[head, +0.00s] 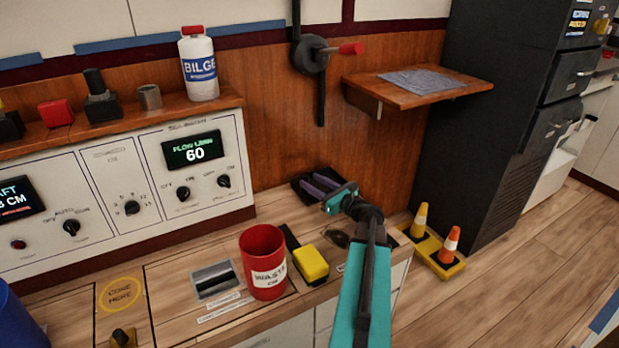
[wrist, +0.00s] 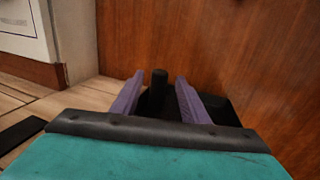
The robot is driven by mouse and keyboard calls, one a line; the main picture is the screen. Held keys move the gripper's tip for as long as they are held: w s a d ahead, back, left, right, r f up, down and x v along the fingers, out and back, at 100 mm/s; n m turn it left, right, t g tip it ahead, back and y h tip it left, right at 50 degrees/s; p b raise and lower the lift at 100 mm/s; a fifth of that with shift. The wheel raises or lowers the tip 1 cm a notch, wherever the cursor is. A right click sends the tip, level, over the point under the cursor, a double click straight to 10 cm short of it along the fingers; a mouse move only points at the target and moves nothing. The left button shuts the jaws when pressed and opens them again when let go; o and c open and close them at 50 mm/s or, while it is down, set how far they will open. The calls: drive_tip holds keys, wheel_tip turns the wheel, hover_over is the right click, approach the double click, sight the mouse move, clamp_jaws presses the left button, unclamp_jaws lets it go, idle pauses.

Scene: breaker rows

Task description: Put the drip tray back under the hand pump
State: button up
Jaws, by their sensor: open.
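The hand pump (head: 309,55), black with a red handle, is fixed to the wooden wall. A black tray (head: 297,188), apparently the drip tray, lies on the counter against that wall, below the pump. My gripper (head: 318,185) is over the tray, its purple fingers apart. In the wrist view, the fingers (wrist: 159,80) stand either side of a short dark upright post (wrist: 158,92), with gaps between. Dark tray surface (wrist: 228,112) shows past the right finger. The fingers and my wrist hide much of the tray.
A red WASTE cup (head: 262,264) and a yellow block (head: 311,264) stand on the counter nearer the front. A wooden wall shelf (head: 418,88) juts out at upper right. The white control panel (head: 190,165) borders the counter's left. Small cones (head: 450,243) stand right of the counter.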

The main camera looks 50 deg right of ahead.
drive_tip(key=s+p, duration=0.1)
drive_tip(key=s, duration=0.7)
drive_tip(key=shift+a+p, duration=0.2)
drive_tip(key=shift+p, duration=0.15)
drive_tip(key=shift+w+r, duration=0.15)
